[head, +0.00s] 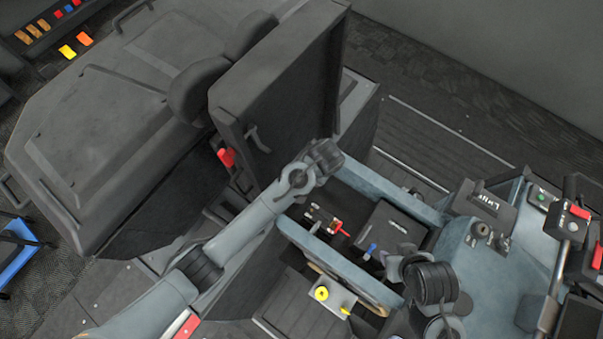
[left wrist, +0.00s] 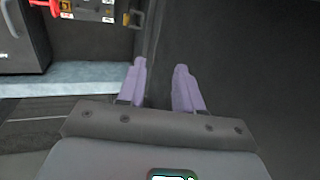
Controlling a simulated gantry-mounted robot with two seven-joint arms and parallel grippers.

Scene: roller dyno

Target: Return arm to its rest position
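My left arm reaches in from the left in the head view, its wrist end beside the open dark lid (head: 280,85) and above the blue-edged compartment (head: 330,258). The fingers of that gripper are hidden there. In the left wrist view my left gripper (left wrist: 162,78) shows two pale purple fingers, spread apart with nothing between them. They point toward a dark panel surface. My right arm stands at the lower right in the head view, over the right end of the compartment; its fingers cannot be made out clearly.
The compartment holds a black box (head: 391,232) and a red-handled part (head: 340,229). A yellow knob (head: 321,293) sits at its front. A control console (head: 490,240) stands at the right. A large dark cover (head: 110,120) fills the left. The ribbed floor (head: 415,135) behind is clear.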

